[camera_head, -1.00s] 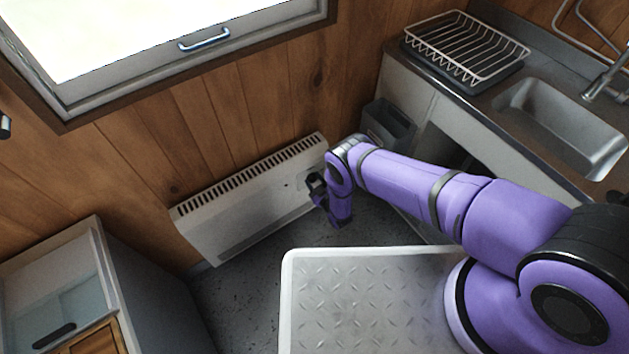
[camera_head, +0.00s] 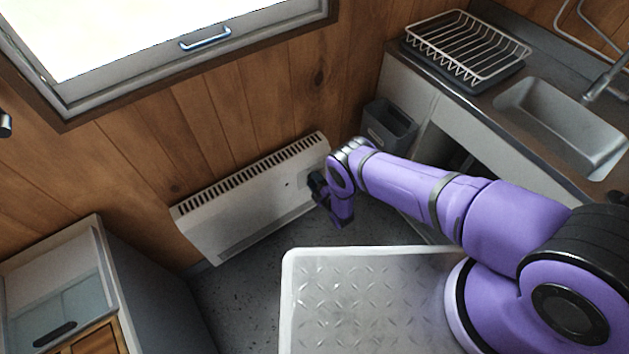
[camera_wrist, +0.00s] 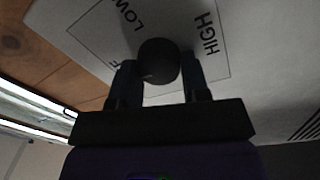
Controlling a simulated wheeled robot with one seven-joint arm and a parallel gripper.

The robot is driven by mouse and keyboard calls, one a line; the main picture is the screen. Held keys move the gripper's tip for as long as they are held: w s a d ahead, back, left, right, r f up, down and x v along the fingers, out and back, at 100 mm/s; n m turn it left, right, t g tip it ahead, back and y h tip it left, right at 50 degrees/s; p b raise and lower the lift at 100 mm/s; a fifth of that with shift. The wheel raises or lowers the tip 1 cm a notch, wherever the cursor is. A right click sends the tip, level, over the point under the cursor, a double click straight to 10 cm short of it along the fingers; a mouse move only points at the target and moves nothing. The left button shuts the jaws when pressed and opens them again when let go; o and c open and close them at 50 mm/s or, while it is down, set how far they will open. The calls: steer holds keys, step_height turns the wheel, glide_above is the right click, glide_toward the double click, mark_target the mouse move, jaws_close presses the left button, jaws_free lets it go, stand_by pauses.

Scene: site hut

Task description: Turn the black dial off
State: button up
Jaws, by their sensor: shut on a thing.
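The black dial (camera_wrist: 159,62) is on the front panel of a white wall heater (camera_head: 250,195). In the wrist view the words LOW and HIGH are printed around the dial, and part of another label ending in F shows at the left, mostly hidden by a finger. My gripper (camera_wrist: 158,75) has one finger on each side of the dial and is shut on it. In the head view my gripper (camera_head: 316,186) is at the right end of the heater, and the dial is hidden behind it there.
A grey bin (camera_head: 388,124) stands right of the heater, beside the sink counter (camera_head: 470,98) with its dish rack (camera_head: 466,50). A cabinet (camera_head: 150,290) stands at the lower left. Bare floor (camera_head: 240,290) lies in front of the heater.

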steer(key=shift+s+f+n, duration=0.1)
steer(key=shift+n, duration=0.4)
steer(key=o, duration=0.9)
steer(key=shift+v, duration=3.7)
steer(key=shift+d, duration=0.1)
